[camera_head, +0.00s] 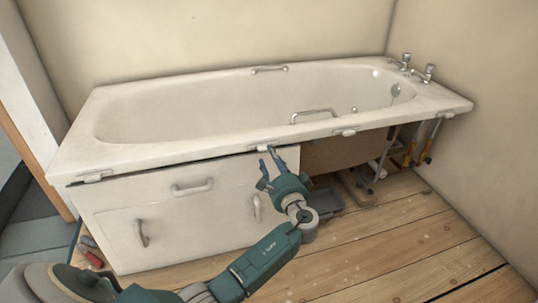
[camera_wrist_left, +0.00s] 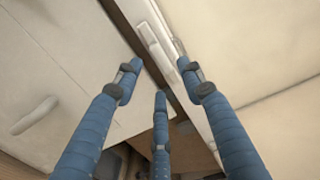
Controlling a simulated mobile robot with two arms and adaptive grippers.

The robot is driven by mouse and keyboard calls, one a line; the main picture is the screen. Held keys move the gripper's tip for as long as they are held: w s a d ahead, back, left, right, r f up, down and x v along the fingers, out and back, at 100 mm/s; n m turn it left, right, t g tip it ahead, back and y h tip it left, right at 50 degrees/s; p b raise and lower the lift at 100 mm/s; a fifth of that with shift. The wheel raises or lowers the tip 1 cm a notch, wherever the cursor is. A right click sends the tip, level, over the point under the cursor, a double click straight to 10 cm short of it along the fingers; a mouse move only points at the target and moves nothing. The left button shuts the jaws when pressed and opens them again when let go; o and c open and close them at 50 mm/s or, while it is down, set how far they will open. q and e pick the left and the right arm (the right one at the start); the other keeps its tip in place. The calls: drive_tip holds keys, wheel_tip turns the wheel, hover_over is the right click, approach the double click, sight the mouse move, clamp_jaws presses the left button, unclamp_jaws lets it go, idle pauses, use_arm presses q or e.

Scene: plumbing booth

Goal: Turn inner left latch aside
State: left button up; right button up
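The inner left latch (camera_head: 264,148) is a small white piece under the front rim of the bathtub (camera_head: 180,147), near the right end of the white bath panel (camera_head: 170,225). In the left wrist view the latch (camera_wrist_left: 155,45) lies lengthwise along the rim, just beyond my fingertips. My left gripper (camera_head: 266,167) is just below and in front of it. Its blue fingers (camera_wrist_left: 158,74) are spread with nothing between them. I cannot tell whether a fingertip touches the latch. My right gripper is not in view.
Other latches sit along the rim: one at far left (camera_head: 97,176), one right of centre (camera_head: 345,131) and one at far right (camera_head: 445,114). The panel has several handles (camera_head: 192,187). Right of it, pipes (camera_head: 410,150) show under the tub. The wooden floor (camera_head: 400,220) is mostly clear.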

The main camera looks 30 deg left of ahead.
use_arm(q)
drive_tip(key=v, duration=0.8)
drive_tip(key=shift+d, duration=0.2)
drive_tip(key=shift+s, duration=0.1)
